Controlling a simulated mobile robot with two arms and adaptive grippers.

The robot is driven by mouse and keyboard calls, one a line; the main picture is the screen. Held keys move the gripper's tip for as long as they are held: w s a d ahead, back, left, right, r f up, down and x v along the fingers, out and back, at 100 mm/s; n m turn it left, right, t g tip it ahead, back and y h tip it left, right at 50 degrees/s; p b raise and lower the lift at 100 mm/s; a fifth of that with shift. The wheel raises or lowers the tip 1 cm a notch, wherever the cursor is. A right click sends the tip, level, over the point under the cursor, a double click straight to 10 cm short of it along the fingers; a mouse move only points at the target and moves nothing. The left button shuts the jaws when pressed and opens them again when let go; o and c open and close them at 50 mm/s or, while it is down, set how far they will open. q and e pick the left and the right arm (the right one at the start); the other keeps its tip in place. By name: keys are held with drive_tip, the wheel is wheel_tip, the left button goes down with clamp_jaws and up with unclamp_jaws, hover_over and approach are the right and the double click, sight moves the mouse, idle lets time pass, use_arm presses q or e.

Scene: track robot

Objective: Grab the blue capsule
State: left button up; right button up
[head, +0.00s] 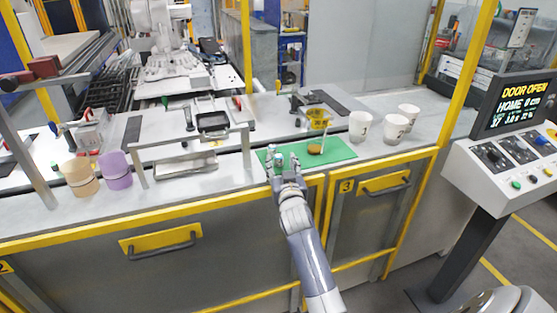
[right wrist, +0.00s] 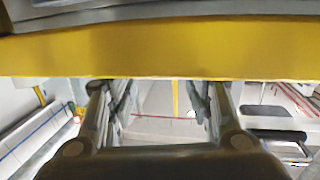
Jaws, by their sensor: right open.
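My right gripper (head: 283,160) reaches over the front edge of the counter to the left end of a green mat (head: 337,150). Its fingers are open. A small bluish thing (head: 279,156) shows between or just behind the fingers. It may be the blue capsule, but it is too small and too covered to be sure. In the right wrist view the two fingers of the right gripper (right wrist: 158,98) stand apart, and no capsule can be made out between them. My left gripper is not in view.
A brown round piece (head: 314,149) lies on the mat. White cups (head: 360,127) stand to the right, a tan cup (head: 80,177) and a purple cup (head: 115,170) to the left. The counter's yellow edge (right wrist: 160,50) fills the upper right wrist view. A control panel (head: 510,150) stands at right.

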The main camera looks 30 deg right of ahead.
sight(279, 165)
drive_tip(key=shift+w+d+r+p, duration=0.1)
drive_tip(key=shift+w+d+p, duration=0.2)
drive_tip(key=shift+w, duration=0.3)
drive_tip(key=shift+f+p+x, duration=0.15)
drive_tip(key=shift+p+x, duration=0.05)
drive_tip(key=shift+x, duration=0.8)
drive_tip(key=shift+f+p+x, duration=0.1)
drive_tip(key=shift+p+x, duration=0.1)
drive_tip(key=shift+x, duration=0.75)
drive_tip(key=shift+a, duration=0.1)
drive_tip(key=shift+c, duration=0.4)
drive_tip(key=c, duration=0.8)
